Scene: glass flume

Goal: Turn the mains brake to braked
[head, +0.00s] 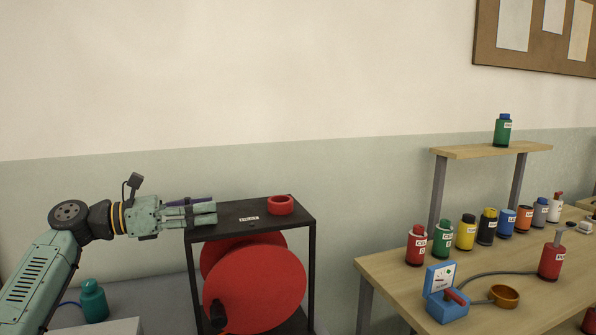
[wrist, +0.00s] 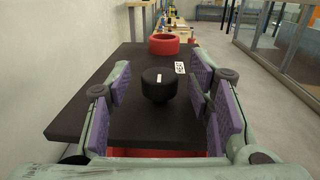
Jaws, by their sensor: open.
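A round black knob (wrist: 158,86) with a short white mark on its top stands on a black rack top (wrist: 105,122); I take it for the mains brake. A small white label (wrist: 180,68) lies just beyond it, its words too small to read; it also shows in the head view (head: 249,219). My gripper (head: 212,214) reaches in level from the left over the rack's left end. In the wrist view its purple-padded fingers are open on either side of the knob, with gaps visible. In the head view the fingers hide the knob.
A red ring (head: 280,205) sits on the rack top beyond the label. Large red discs (head: 254,287) fill the rack below. A wooden bench (head: 400,277) with several coloured bottles and a blue meter box (head: 446,305) stands right. The wall is behind.

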